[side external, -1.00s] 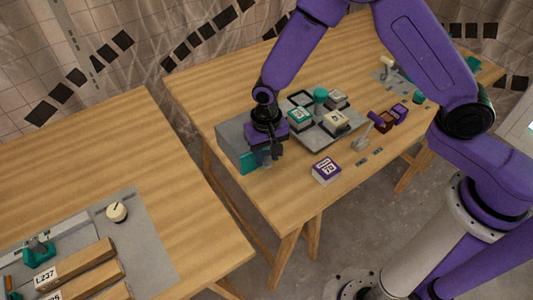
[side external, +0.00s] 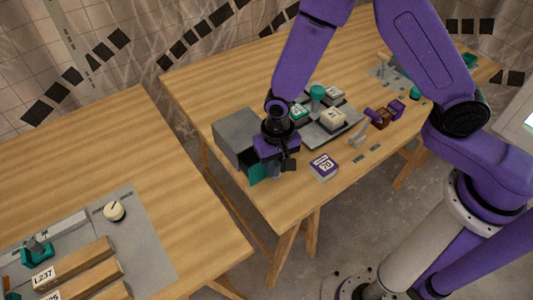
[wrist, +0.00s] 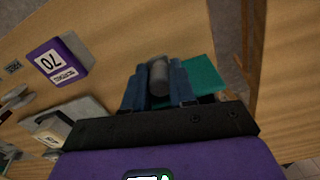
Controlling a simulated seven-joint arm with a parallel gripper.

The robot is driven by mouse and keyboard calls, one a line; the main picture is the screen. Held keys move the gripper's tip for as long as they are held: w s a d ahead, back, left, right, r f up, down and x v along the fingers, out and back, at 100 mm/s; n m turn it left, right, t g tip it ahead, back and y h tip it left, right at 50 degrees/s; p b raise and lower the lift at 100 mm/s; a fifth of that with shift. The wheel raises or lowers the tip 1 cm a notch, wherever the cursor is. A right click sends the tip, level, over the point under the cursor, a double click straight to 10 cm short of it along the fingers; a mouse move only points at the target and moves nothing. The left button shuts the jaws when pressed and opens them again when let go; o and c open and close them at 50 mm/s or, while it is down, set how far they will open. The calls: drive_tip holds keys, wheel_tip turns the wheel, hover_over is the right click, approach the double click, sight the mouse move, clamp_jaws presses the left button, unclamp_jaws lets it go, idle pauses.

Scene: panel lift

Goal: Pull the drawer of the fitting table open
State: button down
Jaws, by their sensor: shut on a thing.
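The grey drawer housing (side external: 236,137) stands on the wooden fitting table near its left edge. The drawer's teal front (side external: 256,173) is out from the housing, with a dark gap behind it. In the wrist view the teal front (wrist: 204,76) lies beyond my fingers, partly hidden by them. My gripper (side external: 274,171) is in front of the drawer. In the wrist view its dark blue fingers (wrist: 158,88) are shut on a grey rounded handle (wrist: 157,72). The drawer's inside is mostly hidden by my gripper.
A purple and white labelled block (side external: 324,166) lies just right of my gripper; it also shows in the wrist view (wrist: 57,62). A grey tray (side external: 325,138) with several blocks is behind it. Open floor (side external: 345,225) lies in front of the table edge.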

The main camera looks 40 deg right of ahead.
drive_tip(key=s, duration=0.5)
drive_tip(key=shift+s, duration=0.1)
drive_tip(key=c, duration=1.2)
unclamp_jaws()
drive_tip(key=shift+r, duration=0.15)
wheel_tip(320, 180, up, 17)
drive_tip(key=shift+r, duration=0.1)
